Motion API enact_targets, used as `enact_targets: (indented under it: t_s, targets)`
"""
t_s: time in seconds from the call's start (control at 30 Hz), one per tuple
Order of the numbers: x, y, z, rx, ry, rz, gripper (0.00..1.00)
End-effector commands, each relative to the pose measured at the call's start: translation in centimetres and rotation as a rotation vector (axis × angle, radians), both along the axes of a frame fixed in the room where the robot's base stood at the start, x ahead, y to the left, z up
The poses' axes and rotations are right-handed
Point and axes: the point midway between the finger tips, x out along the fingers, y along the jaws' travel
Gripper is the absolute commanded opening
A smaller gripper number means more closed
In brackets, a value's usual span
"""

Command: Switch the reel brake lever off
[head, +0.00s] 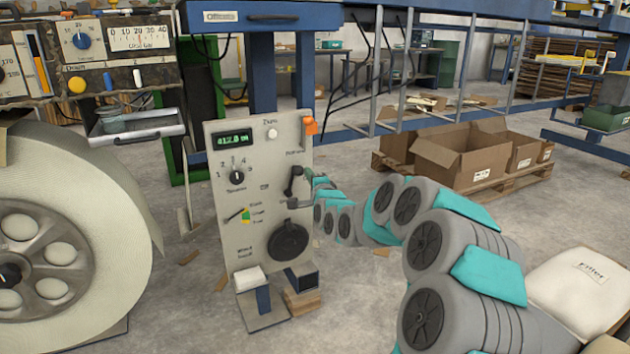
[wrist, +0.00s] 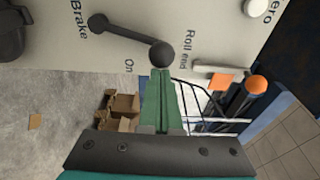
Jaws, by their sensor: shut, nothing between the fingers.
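The brake lever (head: 293,181) is a short dark bar with a round knob at each end, on the right part of a pale control panel (head: 222,170). In the wrist view the lever (wrist: 128,38) slants from beside the word "Brake" to a larger ball knob (wrist: 161,55) near the word "On". My gripper (wrist: 162,73) has green fingers pressed together and holds nothing. Its tips are right at the ball knob; I cannot tell whether they touch it.
A black round knob (head: 288,241) is below the lever. An orange part (head: 310,125) is at the panel's upper right corner. A large pale reel (head: 110,200) stands on the left. Cardboard boxes (head: 465,160) sit on a pallet behind. Open floor lies right of the panel.

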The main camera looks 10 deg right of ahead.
Motion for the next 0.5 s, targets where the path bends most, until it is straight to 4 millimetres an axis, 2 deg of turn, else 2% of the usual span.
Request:
enact_targets:
  t_s: [0.5]
  targets:
    - [-1.4, 4.3, 0.6, -0.462, -0.148, 0.001, 0.00]
